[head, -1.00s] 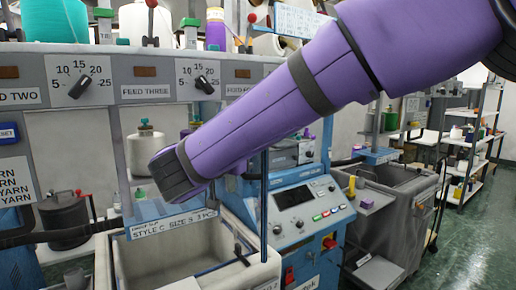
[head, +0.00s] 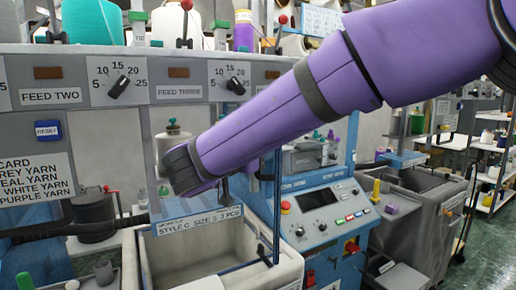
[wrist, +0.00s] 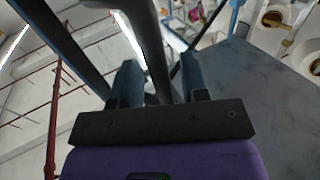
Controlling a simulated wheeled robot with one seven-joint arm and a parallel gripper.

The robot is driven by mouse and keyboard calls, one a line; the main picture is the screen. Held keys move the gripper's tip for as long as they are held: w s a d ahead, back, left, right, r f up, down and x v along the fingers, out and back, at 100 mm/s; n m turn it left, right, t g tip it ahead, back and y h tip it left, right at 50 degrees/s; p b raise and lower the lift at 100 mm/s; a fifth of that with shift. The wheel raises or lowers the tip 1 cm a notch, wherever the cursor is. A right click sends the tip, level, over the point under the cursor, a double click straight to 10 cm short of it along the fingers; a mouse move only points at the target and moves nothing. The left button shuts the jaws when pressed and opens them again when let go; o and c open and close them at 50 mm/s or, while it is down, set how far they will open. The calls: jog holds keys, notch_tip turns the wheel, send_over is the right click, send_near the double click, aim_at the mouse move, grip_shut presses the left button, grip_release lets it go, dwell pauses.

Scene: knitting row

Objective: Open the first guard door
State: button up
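The guard door in front of me is a clear panel with a thin blue frame; its right edge (head: 277,205) shows above the pale bin. A dark handle (head: 265,256) sits low at that edge. My purple arm reaches across the door from the upper right, and the arm hides my fingertips in the head view. In the wrist view my gripper (wrist: 160,82) has its two blue-grey fingers apart. A dark bar (wrist: 147,40) runs between them; I cannot tell whether it touches either finger or which part it is.
A pale bin (head: 190,255) with a style card (head: 200,222) stands below my arm. A blue control panel (head: 320,215) is to its right, then a grey cart (head: 420,215). Yarn cones (head: 95,20) stand on top. Open green floor lies at the far right.

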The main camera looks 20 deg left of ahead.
jog(key=v, duration=1)
jog(key=shift+s, duration=0.4)
jog(key=shift+a, duration=0.15)
